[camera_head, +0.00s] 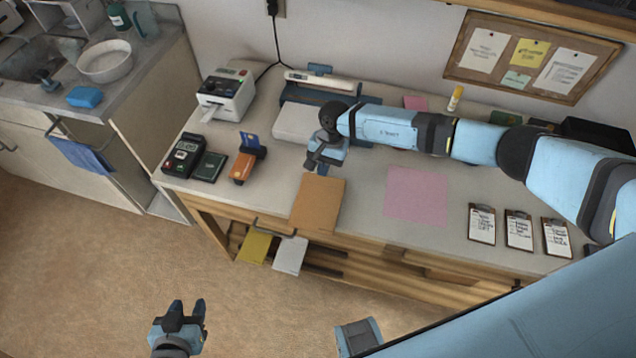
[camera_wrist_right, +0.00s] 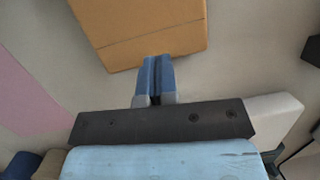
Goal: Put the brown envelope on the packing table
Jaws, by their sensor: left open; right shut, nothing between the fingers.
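The brown envelope (camera_head: 318,204) lies flat on the packing table (camera_head: 364,228), near its front edge. My right gripper (camera_head: 320,164) is just behind the envelope, over the table. It is shut and empty. In the right wrist view its closed fingers (camera_wrist_right: 155,72) point at the envelope's edge; I cannot tell whether they touch it. My left gripper (camera_head: 186,312) is open and empty, low over the floor in front of the table.
A pink sheet (camera_head: 416,194) lies right of the envelope, with clipboards (camera_head: 519,230) farther right. An orange-brown device (camera_head: 245,166), a dark card terminal (camera_head: 185,155) and a label printer (camera_head: 226,95) stand to the left. Yellow (camera_head: 256,246) and white (camera_head: 290,254) envelopes sit below the tabletop.

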